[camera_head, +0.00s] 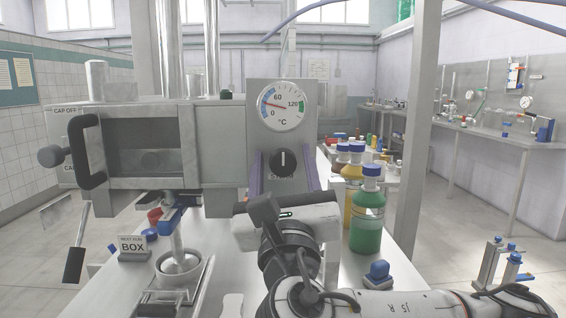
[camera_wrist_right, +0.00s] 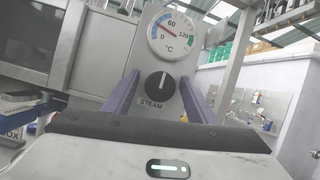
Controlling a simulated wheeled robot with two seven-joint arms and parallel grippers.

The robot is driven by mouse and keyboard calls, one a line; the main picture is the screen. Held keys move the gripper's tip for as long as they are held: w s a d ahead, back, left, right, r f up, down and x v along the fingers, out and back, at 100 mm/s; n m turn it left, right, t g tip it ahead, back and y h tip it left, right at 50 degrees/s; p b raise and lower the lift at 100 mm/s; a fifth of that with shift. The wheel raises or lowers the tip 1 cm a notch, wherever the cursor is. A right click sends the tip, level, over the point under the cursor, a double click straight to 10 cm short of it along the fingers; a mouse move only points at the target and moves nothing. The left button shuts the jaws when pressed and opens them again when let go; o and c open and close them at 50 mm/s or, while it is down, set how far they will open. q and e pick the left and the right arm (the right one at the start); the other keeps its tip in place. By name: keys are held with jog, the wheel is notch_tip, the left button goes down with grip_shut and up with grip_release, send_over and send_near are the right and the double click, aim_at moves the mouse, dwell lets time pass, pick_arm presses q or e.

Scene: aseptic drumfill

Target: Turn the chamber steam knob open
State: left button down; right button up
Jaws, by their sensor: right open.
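The chamber steam knob (camera_head: 283,163) is a round black knob with a white mark pointing straight up. It sits on a grey panel under a dial gauge. The right wrist view shows the knob (camera_wrist_right: 160,86) with the label STEAM below it. My right gripper (camera_head: 284,182) is open, its purple fingers (camera_wrist_right: 158,104) spread to the left and right of the knob. I see a gap on both sides; I cannot tell how far the fingertips are from the panel. My left gripper is not in view.
The temperature gauge (camera_head: 282,105) has its needle low, between 0 and 60. The chamber (camera_head: 215,150) with a black door handle (camera_head: 86,152) is to the left. A green bottle (camera_head: 367,222) stands on the table right of my arm, near a post (camera_head: 417,130).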

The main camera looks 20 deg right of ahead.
jog(key=c, duration=1.1)
jog(key=shift+o, duration=0.2)
